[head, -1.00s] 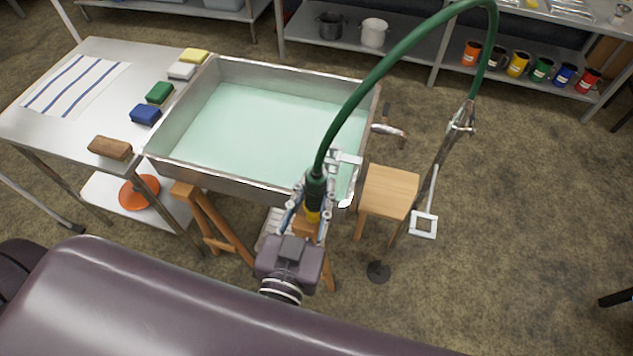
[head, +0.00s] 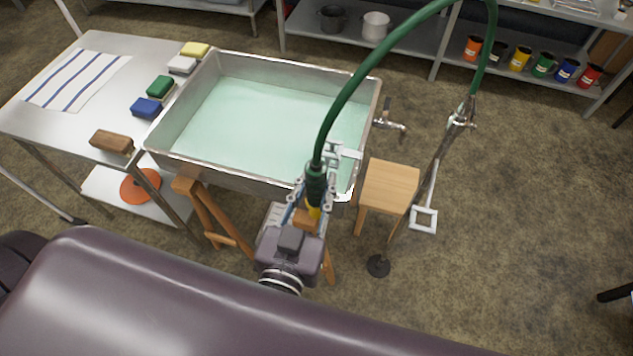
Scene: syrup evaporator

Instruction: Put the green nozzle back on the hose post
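The green nozzle (head: 316,178), with a yellow part at its lower end, is upright in my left gripper (head: 314,192). The gripper fingers are closed around its body, in front of the basin's near right corner. A green hose (head: 362,82) rises from the nozzle and arcs right to the top of the hose post (head: 433,172). The post stands right of the wooden stool on a dark round foot (head: 378,266). A pale square bracket (head: 424,219) sticks out low on the post and looks empty. My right gripper is not in view.
A steel basin (head: 262,180) of pale green liquid stands behind the nozzle, with a tap (head: 390,125) at its right side. A wooden stool (head: 389,187) stands between basin and post. A steel table (head: 60,135) is at left.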

